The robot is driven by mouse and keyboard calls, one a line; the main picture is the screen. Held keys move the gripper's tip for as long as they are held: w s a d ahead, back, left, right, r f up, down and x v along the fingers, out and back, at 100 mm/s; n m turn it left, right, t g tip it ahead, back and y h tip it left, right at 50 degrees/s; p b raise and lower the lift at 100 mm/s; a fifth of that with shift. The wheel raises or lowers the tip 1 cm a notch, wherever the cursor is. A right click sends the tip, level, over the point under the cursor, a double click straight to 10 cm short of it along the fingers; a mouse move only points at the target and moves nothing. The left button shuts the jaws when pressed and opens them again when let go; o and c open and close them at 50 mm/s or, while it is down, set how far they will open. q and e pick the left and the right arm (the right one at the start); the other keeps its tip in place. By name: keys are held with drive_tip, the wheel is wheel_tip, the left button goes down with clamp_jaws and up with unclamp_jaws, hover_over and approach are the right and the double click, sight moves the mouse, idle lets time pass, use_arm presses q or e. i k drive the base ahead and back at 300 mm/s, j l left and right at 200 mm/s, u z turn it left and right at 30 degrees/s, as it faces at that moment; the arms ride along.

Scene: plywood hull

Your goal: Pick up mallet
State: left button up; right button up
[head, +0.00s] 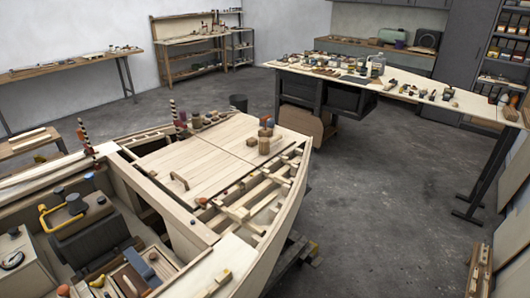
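I cannot make out a mallet for certain in the head view. Many small tools and parts lie on the long workbench (415,79) at the right, too small to tell apart. Small wooden, orange and blue items (265,138) stand together on the pale deck of the plywood hull (215,150). More tools and blocks lie inside the hull at the lower left. Neither of my grippers is in view.
The hull fills the lower left. Open grey floor (375,195) lies between it and the workbench. A low bench (32,142), a wall table (75,63) and a wooden shelf unit (190,50) stand at the left and back.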

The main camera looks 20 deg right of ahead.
sight(264, 142)
drive_tip(key=i+l+u, duration=0.1)
drive_tip(key=l+u, duration=0.25)
drive_tip(key=i+l+u, duration=0.1)
drive_tip(key=u, duration=0.3)
drive_tip(key=l+u, duration=0.35)
